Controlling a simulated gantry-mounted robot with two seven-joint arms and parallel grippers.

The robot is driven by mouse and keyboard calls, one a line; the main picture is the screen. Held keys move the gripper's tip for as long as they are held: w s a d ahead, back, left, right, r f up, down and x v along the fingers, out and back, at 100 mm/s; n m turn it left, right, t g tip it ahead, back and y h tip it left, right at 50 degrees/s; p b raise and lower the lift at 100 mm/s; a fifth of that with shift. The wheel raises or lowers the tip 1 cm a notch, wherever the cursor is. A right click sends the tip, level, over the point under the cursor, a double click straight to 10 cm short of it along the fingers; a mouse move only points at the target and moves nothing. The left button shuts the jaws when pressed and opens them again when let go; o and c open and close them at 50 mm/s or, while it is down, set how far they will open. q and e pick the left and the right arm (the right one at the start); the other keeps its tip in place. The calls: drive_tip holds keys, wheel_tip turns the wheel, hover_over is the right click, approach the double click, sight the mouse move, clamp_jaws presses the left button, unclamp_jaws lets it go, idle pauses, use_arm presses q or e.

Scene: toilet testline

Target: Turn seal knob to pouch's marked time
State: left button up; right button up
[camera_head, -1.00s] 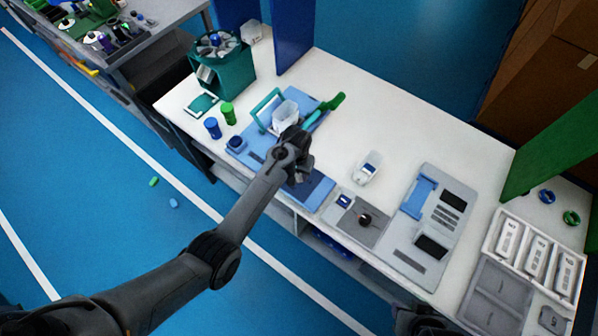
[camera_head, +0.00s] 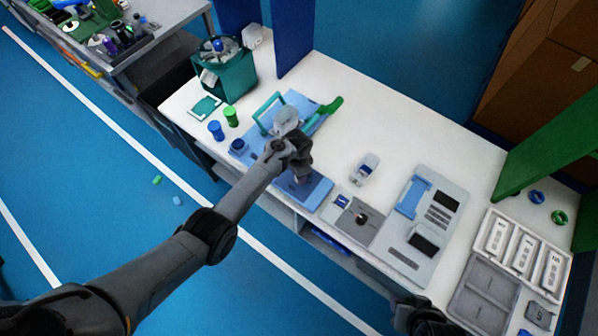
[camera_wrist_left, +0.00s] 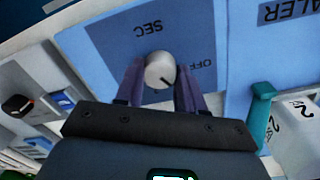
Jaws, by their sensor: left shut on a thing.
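The seal knob (camera_wrist_left: 160,70) is a round grey-white dial with a dark pointer line, on a blue panel (camera_wrist_left: 110,40) marked SEC and OFF. These labels appear upside down in the left wrist view, and the pointer slants toward the lower right. My left gripper (camera_wrist_left: 160,84) is shut on the knob, one finger on each side. In the head view my left gripper (camera_head: 301,174) is over the blue sealer (camera_head: 312,192), and the knob is hidden. A whitish pouch (camera_wrist_left: 298,125) shows figures that look like 2. My right gripper (camera_head: 425,320) is partly visible at the bottom edge.
A teal handle (camera_head: 268,107) stands on the sealer's far part. A grey plate with a black knob (camera_head: 361,217), a white device (camera_head: 364,168) and a grey panel (camera_head: 425,225) lie to the right. Blue and green cylinders (camera_head: 231,117) stand left. The table's back middle is clear.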

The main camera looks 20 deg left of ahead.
use_arm(q)
drive_tip(key=m, duration=0.5)
drive_tip(key=shift+m, duration=0.4)
drive_tip(key=m, duration=0.5)
drive_tip(key=shift+b, duration=0.4)
drive_tip(key=shift+m, duration=0.4)
drive_tip(key=shift+d, duration=0.1)
drive_tip(key=o, duration=1)
drive_tip(key=shift+o, duration=0.2)
wheel_tip(320, 180, up, 11)
drive_tip(key=p, duration=0.4)
drive_tip(key=shift+w, duration=0.25)
